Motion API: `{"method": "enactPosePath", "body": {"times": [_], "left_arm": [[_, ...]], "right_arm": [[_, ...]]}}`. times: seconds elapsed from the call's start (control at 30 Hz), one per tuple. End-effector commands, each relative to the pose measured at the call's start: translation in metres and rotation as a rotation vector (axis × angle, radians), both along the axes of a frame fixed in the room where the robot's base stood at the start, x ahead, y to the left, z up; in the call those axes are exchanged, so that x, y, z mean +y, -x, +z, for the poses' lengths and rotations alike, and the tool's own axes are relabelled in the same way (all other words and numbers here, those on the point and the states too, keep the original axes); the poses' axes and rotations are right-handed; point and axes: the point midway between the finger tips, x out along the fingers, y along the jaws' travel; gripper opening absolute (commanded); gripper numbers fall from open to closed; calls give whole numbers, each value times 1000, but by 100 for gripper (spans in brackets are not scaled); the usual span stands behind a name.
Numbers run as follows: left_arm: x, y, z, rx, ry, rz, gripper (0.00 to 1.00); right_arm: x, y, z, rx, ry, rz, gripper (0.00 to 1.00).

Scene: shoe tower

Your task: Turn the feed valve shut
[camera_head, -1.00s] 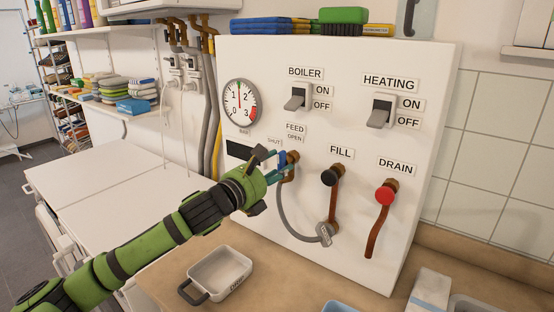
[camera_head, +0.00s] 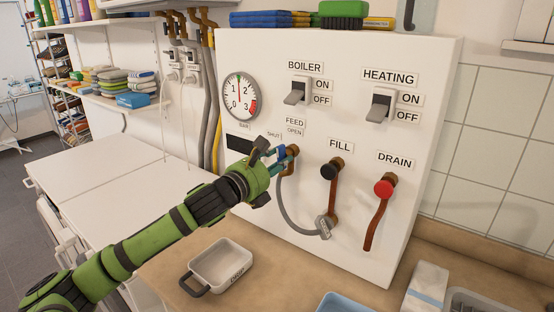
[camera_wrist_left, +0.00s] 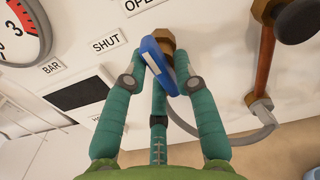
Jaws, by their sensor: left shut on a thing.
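The feed valve's blue lever handle (camera_head: 280,154) sits on a brass fitting (camera_head: 292,151) below the FEED and OPEN labels, right of the SHUT label. My left gripper (camera_head: 276,157) is at the handle. In the left wrist view, its teal fingers (camera_wrist_left: 153,80) are around the blue handle (camera_wrist_left: 154,58), which slants from upper left to lower right. The SHUT label (camera_wrist_left: 106,42) is left of the handle, and the OPEN label is partly cut off above. The fingers partly hide the handle in the head view. My right gripper is out of view.
A black FILL knob (camera_head: 329,171) and red DRAIN knob (camera_head: 383,188) are on the panel to the right. A grey hose (camera_head: 285,212) hangs below the feed valve. A pressure gauge (camera_head: 241,97) is up left. A tray (camera_head: 221,265) stands on the counter below.

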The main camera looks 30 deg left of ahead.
Motion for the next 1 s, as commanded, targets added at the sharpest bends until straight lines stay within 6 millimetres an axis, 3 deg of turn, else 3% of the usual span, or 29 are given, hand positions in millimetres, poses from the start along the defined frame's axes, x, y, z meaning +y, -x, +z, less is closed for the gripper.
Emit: {"method": "enactPosePath", "body": {"times": [1.0], "left_arm": [[1,0,-1,122,885,7,0]], "right_arm": [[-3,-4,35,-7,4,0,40]]}}
